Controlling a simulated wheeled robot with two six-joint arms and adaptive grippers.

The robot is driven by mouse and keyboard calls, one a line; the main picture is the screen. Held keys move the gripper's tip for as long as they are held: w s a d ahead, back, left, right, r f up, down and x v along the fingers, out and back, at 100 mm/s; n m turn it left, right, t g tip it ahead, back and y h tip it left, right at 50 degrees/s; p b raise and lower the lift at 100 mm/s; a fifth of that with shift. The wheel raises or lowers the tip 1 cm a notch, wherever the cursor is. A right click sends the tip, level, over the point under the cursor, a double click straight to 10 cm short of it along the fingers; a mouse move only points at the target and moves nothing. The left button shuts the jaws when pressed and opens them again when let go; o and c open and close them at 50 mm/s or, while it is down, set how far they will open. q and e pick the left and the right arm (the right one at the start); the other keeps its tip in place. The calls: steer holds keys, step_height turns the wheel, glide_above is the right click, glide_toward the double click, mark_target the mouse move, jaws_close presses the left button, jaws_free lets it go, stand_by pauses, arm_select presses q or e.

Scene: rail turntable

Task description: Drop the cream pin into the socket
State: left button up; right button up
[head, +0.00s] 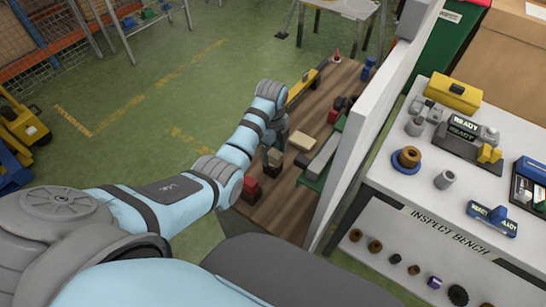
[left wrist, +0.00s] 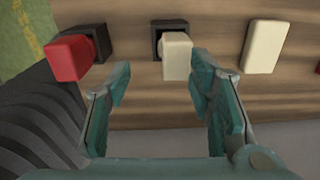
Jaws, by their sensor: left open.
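A cream pin (left wrist: 177,56) stands at a black socket (left wrist: 168,25) in the left wrist view, covering part of the socket's opening. It looks seated in it, though how deep I cannot tell. The pin also shows in the head view (head: 274,158), below my left gripper (head: 273,143). In the left wrist view my left gripper (left wrist: 160,85) is open, with its fingers apart on either side of the pin's near end and a gap visible around it. My right gripper is not in view.
A red block (left wrist: 68,58) sits at another black socket (left wrist: 97,40) to the left. A second cream block (left wrist: 268,46) lies to the right. A white wall panel (head: 365,120) borders the wooden table (head: 283,205), with the inspect bench (head: 385,175) beyond.

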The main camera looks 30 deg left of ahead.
mark_target(275, 153)
arm_select(q)
steer(key=f, duration=0.2)
steer(key=w+f, duration=0.1)
steer(key=shift+d+f+b, duration=0.15)
steer(key=shift+f+b, duration=0.25)
steer(key=shift+w+f, duration=0.65)
steer(key=shift+f, duration=0.05)
steer(key=shift+s+r, duration=0.1)
steer(key=shift+s+a+r, duration=0.1)
steer(key=shift+s+a, duration=0.1)
steer(key=c, duration=0.9)
steer(key=o, duration=0.5)
steer(key=shift+d, duration=0.1)
steer(key=c, duration=0.7)
steer(key=shift+w+r+p, duration=0.15)
steer(key=shift+r+p, duration=0.2)
steer(key=shift+p, duration=0.2)
steer(key=shift+r+p, duration=0.35)
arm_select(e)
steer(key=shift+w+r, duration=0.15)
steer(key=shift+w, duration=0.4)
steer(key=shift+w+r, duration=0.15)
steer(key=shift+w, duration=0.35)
